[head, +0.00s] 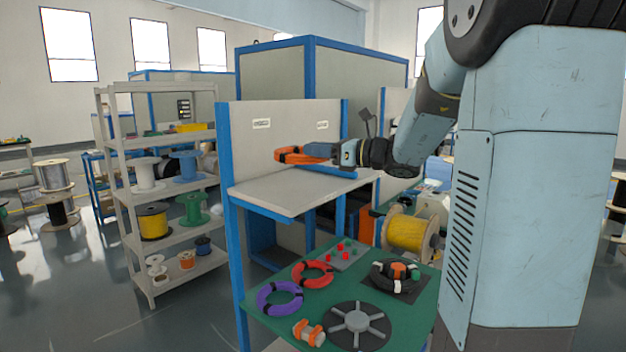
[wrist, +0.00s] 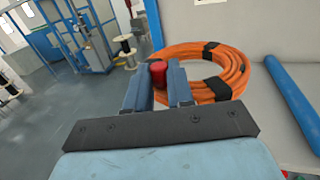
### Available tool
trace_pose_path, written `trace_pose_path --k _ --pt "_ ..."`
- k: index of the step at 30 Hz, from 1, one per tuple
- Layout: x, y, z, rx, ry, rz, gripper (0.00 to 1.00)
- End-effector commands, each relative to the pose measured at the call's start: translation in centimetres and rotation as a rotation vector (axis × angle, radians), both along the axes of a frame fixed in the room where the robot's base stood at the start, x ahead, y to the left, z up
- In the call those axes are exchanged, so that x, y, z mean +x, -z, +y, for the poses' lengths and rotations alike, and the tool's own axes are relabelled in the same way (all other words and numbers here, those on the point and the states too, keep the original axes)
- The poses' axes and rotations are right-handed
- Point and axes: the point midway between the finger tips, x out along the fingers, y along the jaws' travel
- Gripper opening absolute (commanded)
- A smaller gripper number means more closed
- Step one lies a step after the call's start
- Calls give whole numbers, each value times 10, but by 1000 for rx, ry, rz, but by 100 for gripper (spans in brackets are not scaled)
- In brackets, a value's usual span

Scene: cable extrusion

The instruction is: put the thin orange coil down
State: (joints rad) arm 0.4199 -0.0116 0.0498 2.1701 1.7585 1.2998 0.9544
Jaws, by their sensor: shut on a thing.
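The thin orange coil (head: 288,155), bound with black bands, is at the tips of my gripper (head: 318,151), above the grey shelf top (head: 275,197) and in front of its back panel. In the wrist view, the coil (wrist: 240,72) lies just beyond and right of my gripper's blue fingers (wrist: 164,80). The fingers are shut, with a red piece (wrist: 158,72) showing between them at the coil's near left edge. The exact grip point is hidden. I cannot tell whether the coil's underside touches the shelf.
A blue rod (head: 325,172) lies on the shelf, right of the coil. The shelf's front left is clear. Below, a green table (head: 262,320) carries a red coil (head: 313,274), a purple coil (head: 279,298) and a grey spoked disc (head: 358,328). A spool rack (head: 128,200) stands left.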

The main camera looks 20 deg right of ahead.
Motion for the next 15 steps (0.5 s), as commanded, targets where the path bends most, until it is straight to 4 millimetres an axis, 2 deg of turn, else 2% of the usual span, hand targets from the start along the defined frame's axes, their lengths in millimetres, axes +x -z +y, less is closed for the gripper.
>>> trace_pose_path --k 1,6,15 --pt "7 10 -1 4 -1 6 0" --pt "26 34 -4 3 0 5 0" --pt "41 51 -6 1 0 1 0"
